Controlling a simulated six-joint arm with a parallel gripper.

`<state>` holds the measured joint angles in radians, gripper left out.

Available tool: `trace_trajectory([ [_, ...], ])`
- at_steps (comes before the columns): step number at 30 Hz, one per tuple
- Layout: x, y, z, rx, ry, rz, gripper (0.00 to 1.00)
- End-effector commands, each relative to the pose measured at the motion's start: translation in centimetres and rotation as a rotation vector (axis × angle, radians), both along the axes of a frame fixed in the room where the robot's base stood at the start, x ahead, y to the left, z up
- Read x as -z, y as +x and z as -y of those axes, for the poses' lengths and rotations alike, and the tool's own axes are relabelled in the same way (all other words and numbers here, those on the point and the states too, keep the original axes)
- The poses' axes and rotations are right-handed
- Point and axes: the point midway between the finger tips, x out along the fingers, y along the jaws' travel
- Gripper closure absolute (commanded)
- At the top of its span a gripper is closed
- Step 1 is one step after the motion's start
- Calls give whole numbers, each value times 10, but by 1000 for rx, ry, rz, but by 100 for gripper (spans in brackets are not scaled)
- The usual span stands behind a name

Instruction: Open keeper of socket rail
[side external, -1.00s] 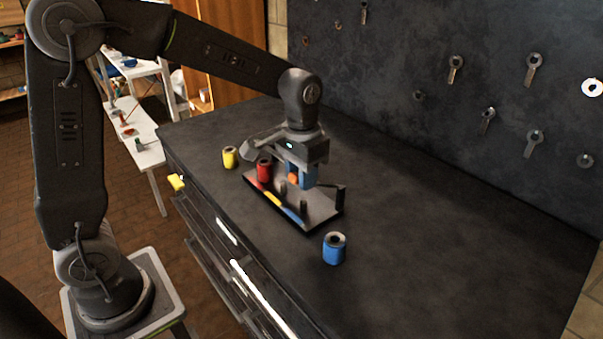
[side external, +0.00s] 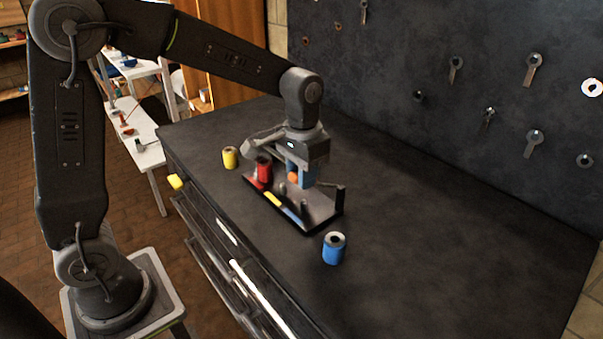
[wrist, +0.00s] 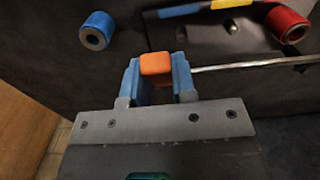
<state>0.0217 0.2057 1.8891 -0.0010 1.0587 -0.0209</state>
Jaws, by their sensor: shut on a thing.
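The socket rail (side external: 318,208) is a dark tray on the bench top with red, yellow and blue marks along its front edge. A red socket (side external: 264,170) stands at its red end; bare pegs show farther along. My gripper (side external: 302,178) is over the rail's back side, its blue fingers shut on the orange grip (wrist: 156,64) of the keeper. In the wrist view, the keeper's thin metal bar (wrist: 245,66) runs right from the grip along the rail. A dark upright post (side external: 341,196) stands at the rail's blue end. My fingers hide part of the keeper.
A blue socket (side external: 333,248) stands on the bench off the rail's blue end. A yellow socket (side external: 230,157) stands beyond the red end. The bench (side external: 440,250) is clear to the right. A dark wall with hanging tools (side external: 531,70) rises behind.

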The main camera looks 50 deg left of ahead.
Motion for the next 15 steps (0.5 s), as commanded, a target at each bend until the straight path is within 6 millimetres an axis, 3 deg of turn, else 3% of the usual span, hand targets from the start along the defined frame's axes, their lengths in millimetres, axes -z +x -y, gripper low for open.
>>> trace_trajectory([
  [15,-14,15,0,0,0,-155,100],
])
